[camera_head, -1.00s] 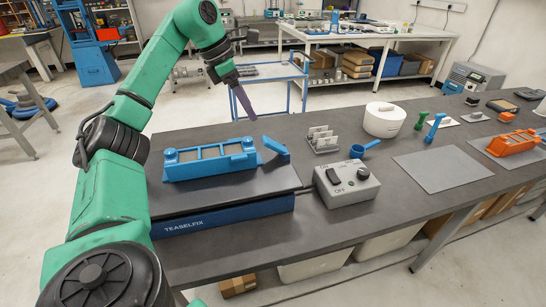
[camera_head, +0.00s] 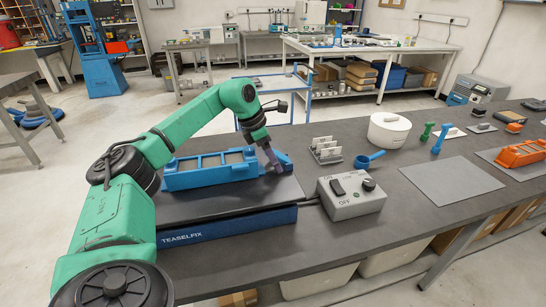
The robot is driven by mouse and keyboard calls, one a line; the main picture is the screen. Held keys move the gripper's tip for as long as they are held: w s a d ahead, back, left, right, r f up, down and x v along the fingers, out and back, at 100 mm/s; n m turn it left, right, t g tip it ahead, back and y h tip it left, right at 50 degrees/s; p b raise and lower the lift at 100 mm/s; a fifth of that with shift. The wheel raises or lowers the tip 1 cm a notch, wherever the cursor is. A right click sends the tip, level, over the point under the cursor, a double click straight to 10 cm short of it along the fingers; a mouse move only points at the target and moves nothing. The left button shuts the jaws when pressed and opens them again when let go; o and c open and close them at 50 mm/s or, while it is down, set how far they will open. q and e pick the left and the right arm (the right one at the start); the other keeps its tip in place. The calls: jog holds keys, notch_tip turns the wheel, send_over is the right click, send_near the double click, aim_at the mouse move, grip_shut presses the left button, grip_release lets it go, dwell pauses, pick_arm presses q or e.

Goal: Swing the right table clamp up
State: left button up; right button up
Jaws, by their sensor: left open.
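The blue fixture (camera_head: 208,172) with a framed top lies on the dark plate of the TEASELFIX unit (camera_head: 228,225). The right table clamp (camera_head: 285,160), a blue block-like piece, is at the fixture's right end. My left gripper (camera_head: 272,166) points down at this clamp, close against its left side. Its fingers hide part of the clamp, and I cannot tell whether they touch it. The gripper is open. The clamp appears low, near the plate. My right gripper is not in view.
A grey control box (camera_head: 349,194) with ON and OFF marks stands just right of the plate. Behind it are a metal rack (camera_head: 325,150), a blue scoop (camera_head: 368,159) and a white round pot (camera_head: 388,131). A grey mat (camera_head: 450,180) lies bare farther right.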

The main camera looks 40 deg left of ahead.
pick_arm(q)
grip_shut()
jog(key=shift+r, duration=0.1)
dwell(1.2)
